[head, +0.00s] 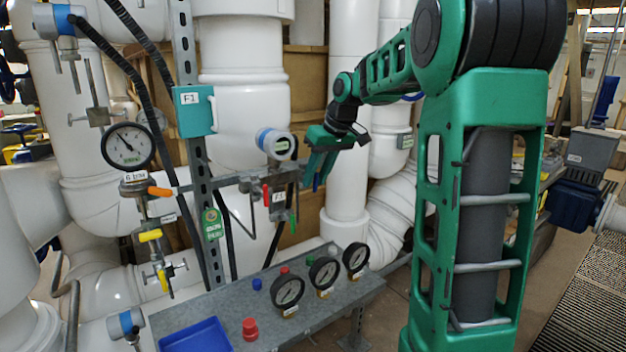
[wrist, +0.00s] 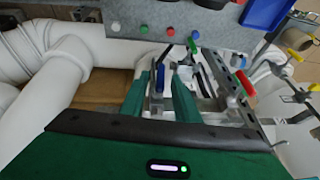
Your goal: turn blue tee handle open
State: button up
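The blue tee handle (wrist: 160,79) shows in the wrist view as a narrow blue grip between my two green fingers. In the head view a small bit of blue (head: 316,183) shows at my fingertips; the rest is hidden by the fingers. My gripper (head: 318,176) points down at the right end of the pipe manifold. In the wrist view my gripper (wrist: 161,92) is open, its fingers on either side of the blue handle with a gap visible on each side.
A red handle (head: 265,194) and a green handle (head: 292,217) sit close left of my gripper. A grey bench (head: 215,301) below bears gauges, a blue tray (head: 196,336) and caps. Large white pipes (head: 346,130) stand behind. A perforated upright (head: 196,150) stands farther left.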

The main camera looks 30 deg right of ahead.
jog(key=shift+w+f, duration=0.1)
jog(key=shift+f, duration=0.15)
grip_shut()
jog(key=shift+a+h, duration=0.2)
jog(key=shift+h, duration=0.4)
grip_release()
